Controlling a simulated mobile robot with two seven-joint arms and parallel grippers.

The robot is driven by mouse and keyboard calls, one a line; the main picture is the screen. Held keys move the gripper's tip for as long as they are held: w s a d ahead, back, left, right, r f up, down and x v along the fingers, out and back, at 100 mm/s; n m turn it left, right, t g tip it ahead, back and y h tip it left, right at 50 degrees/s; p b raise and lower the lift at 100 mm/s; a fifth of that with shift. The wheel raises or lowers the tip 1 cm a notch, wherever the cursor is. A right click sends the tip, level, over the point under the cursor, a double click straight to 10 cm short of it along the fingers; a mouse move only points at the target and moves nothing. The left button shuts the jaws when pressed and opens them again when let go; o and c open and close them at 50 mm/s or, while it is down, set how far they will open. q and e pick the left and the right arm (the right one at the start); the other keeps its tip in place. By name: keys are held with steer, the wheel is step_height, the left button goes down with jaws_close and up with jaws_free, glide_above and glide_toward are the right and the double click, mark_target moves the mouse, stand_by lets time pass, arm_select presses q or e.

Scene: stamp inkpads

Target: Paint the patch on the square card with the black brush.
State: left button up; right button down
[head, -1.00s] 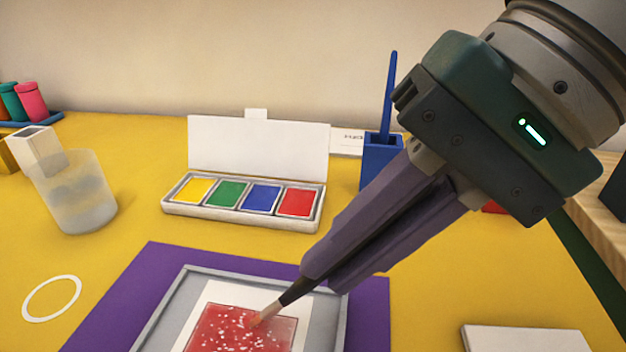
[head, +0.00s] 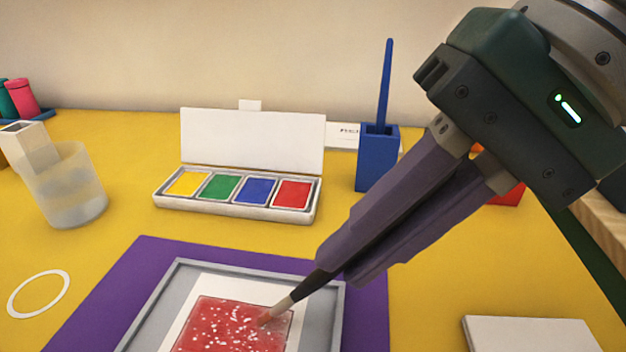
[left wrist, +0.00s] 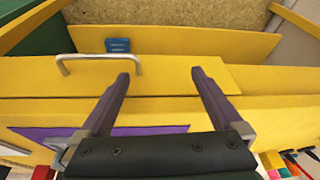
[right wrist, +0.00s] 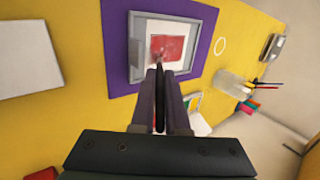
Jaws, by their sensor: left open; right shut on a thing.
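My right gripper (head: 340,272) is shut on the black brush (head: 308,286), which tilts down to the left. Its bristle tip is on the patch (head: 225,328) of the square card (head: 182,318). The patch is red over much of its area, with many small white specks. The card lies in a grey tray (head: 338,318). In the right wrist view, the brush (right wrist: 159,84) points at the red patch (right wrist: 167,48). My left gripper (left wrist: 160,76) is open and empty in the left wrist view, near a yellow drawer front with a handle; it is not in the head view.
An inkpad box (head: 236,206) with yellow, green, blue and red pads stands open behind the purple mat (head: 372,300). A blue holder (head: 376,160) with a blue brush stands behind. A cloudy cup (head: 68,188) and white ring (head: 38,294) are left. A white block (head: 530,334) lies right.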

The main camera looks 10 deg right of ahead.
steer(key=shift+w+a+f+b, duration=0.1)
steer(key=shift+w+a+b, duration=0.1)
steer(key=shift+a+b, duration=0.7)
steer(key=shift+s+d+b, duration=0.1)
steer(key=shift+d+b, duration=0.35)
steer(key=shift+d, duration=0.1)
steer(key=r, duration=0.6)
steer(key=shift+w+a+r, duration=0.1)
steer(key=shift+w+a, duration=0.1)
steer(key=shift+w, duration=0.2)
steer(key=shift+r, duration=0.45)
arm_select(q)
step_height(320, 180, down, 2)
steer(key=shift+w+a+f, duration=0.1)
steer(key=shift+f, duration=0.1)
stand_by(0.6)
steer(key=shift+r, duration=0.1)
stand_by(0.7)
